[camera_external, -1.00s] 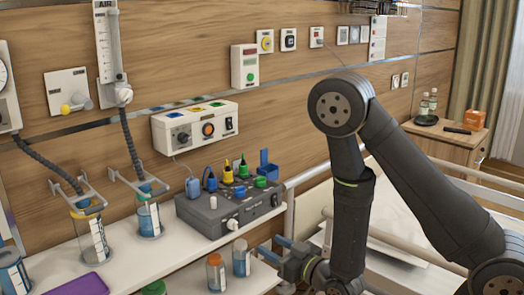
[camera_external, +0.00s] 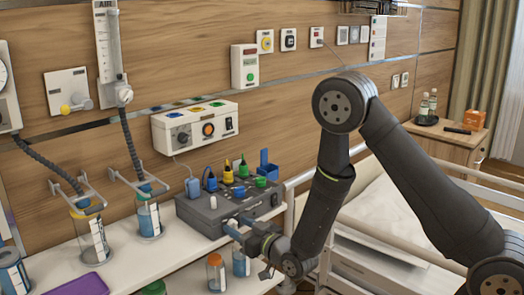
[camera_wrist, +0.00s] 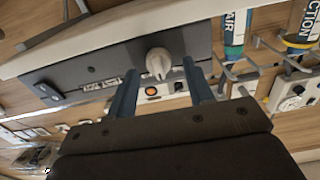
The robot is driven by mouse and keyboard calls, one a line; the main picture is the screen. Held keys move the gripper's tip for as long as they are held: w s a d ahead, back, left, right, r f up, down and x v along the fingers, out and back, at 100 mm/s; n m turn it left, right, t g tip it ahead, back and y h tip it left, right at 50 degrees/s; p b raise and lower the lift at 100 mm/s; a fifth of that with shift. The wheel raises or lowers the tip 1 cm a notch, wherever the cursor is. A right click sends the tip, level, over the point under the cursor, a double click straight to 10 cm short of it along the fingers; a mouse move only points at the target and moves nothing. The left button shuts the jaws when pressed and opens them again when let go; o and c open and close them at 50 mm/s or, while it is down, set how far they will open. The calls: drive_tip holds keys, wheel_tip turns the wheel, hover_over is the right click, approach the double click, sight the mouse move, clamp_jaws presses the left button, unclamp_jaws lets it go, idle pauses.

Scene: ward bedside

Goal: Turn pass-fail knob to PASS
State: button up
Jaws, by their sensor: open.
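A dark grey control box (camera_external: 203,219) stands on the white shelf, with coloured connectors on top. In the wrist view, a white knob (camera_wrist: 158,63) sticks out from the front face of the box (camera_wrist: 110,62). My gripper (camera_wrist: 160,68) is open, with one blue finger on each side of the knob. The fingers look apart from it, with a gap on both sides. Small labels on the face are too blurred to read.
Suction jars (camera_external: 149,218) stand left of the box. A bed rail (camera_external: 322,165) is to the right.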

drive_tip(key=c, duration=1)
drive_tip(key=shift+m, duration=0.4)
drive_tip(key=shift+w+d+f+m, duration=0.1)
drive_tip(key=shift+m, duration=1.75)
drive_tip(key=shift+w+d+m, duration=0.1)
drive_tip(key=shift+m, duration=1.75)
drive_tip(key=o, duration=1)
drive_tip(key=shift+s, duration=0.1)
